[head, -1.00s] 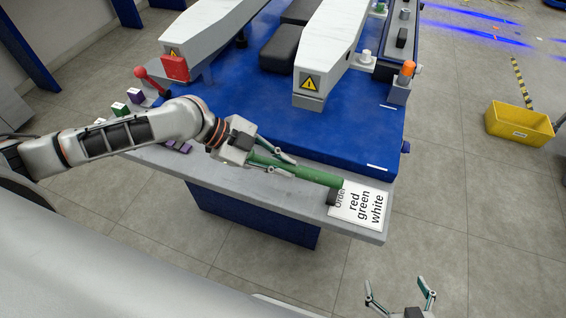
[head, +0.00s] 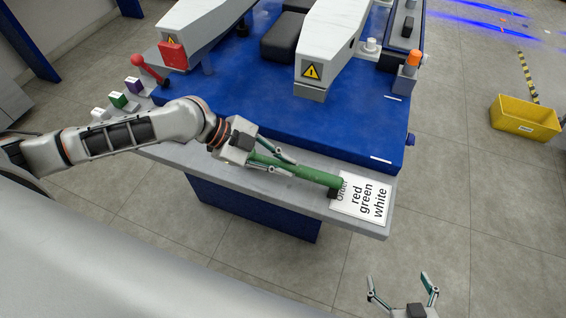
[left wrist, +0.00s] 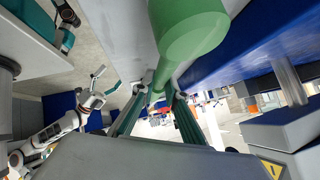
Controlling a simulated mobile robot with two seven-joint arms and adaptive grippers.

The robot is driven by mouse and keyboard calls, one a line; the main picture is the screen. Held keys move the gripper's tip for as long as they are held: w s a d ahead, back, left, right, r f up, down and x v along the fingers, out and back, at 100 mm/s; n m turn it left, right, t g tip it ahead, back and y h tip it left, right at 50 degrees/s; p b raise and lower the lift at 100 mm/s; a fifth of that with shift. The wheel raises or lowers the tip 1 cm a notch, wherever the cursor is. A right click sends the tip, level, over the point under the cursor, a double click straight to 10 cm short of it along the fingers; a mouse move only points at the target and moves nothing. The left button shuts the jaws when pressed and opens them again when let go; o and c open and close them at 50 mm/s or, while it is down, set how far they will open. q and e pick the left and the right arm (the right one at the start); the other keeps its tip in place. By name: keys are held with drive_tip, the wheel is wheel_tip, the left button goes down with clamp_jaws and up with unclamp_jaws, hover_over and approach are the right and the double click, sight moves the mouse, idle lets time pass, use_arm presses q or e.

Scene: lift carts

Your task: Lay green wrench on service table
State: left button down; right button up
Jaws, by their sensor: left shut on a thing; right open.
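The green wrench (head: 315,176) shows as a thick green bar, held lengthwise in my left gripper (head: 290,167). It points right over the grey front ledge, its far end beside the order card. In the left wrist view the green bar (left wrist: 185,35) runs from between the fingers toward the camera's top edge. I cannot tell whether it touches the ledge. The grey ledge (head: 270,187) in front of the blue platform may be the service table; no label shows. My right gripper (head: 403,292) is open and empty at the bottom, off the ledge.
A white order card (head: 365,199) reads red, green, white. A small dark block (head: 334,193) is at its left edge. White lift arms (head: 340,40) stand on the blue platform (head: 240,95). A red-knobbed lever (head: 146,66) is at left, a yellow bin (head: 525,122) on the floor at right.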

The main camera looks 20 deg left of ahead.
use_arm(q)
drive_tip(key=shift+f+b, duration=0.35)
drive_tip(key=shift+f, duration=0.15)
use_arm(e)
drive_tip(key=shift+s+f, duration=0.3)
drive_tip(key=shift+f, duration=0.25)
use_arm(q)
drive_tip(key=c, duration=1.9)
unclamp_jaws()
drive_tip(key=shift+f, duration=0.1)
use_arm(e)
drive_tip(key=shift+s+f, duration=0.1)
use_arm(q)
drive_tip(key=v, duration=1.2)
